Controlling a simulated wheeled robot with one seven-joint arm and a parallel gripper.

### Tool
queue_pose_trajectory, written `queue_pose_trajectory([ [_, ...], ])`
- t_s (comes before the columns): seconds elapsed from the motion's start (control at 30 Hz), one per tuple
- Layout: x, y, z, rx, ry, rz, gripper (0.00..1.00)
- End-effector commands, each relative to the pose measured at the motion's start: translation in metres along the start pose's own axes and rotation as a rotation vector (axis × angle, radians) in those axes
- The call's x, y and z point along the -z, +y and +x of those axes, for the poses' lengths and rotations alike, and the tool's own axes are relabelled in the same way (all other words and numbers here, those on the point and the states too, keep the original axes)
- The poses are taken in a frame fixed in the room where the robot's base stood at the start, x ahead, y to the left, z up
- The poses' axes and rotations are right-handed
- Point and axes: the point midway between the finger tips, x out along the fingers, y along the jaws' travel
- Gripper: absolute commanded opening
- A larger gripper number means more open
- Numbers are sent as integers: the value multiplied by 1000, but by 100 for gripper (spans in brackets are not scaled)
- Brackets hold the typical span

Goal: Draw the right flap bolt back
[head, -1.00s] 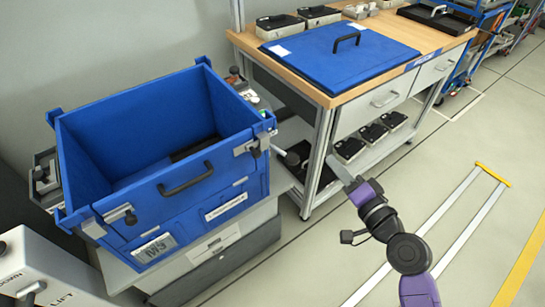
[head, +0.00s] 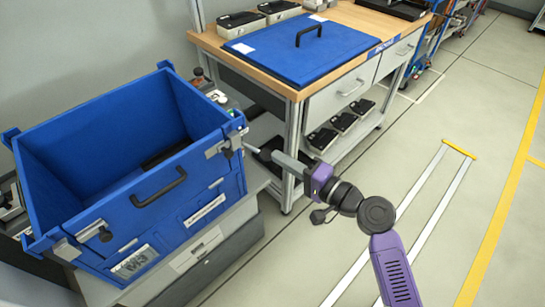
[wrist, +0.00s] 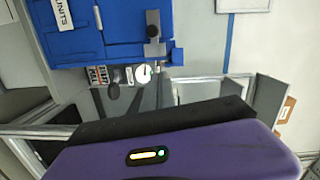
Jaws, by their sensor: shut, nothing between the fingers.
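The blue crate (head: 125,219) stands at the left in the head view, its front flap upright with a black handle. The right flap bolt (head: 217,150) is a metal fitting with a dark knob at the crate's front right corner. It also shows in the wrist view (wrist: 153,48), with its black knob above it. The left flap bolt (head: 68,249) sits at the other front corner. My gripper (head: 250,151) is shut and empty, just right of the right bolt, its tip close to the knob. I cannot tell whether they touch.
The crate rests on a grey stand (head: 200,262). A workbench (head: 233,59) with a blue lid (head: 300,47) and black-topped boxes stands behind, its near leg close to my gripper. Open floor lies to the right.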

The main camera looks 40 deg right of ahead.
Motion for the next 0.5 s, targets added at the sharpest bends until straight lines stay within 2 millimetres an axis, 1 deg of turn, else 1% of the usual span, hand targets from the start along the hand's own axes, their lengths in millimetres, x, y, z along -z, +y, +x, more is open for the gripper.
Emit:
queue_pose_trajectory([
  [0.03, 0, -2, 10, 3, -2, 0, 0],
  [0.4, -1, -2, 82, 2, -2, 0, 0],
  [0.43, -1, -3, 87, 3, -2, -1, 0],
  [0.5, -15, -1, 86, -1, -4, 0, 0],
])
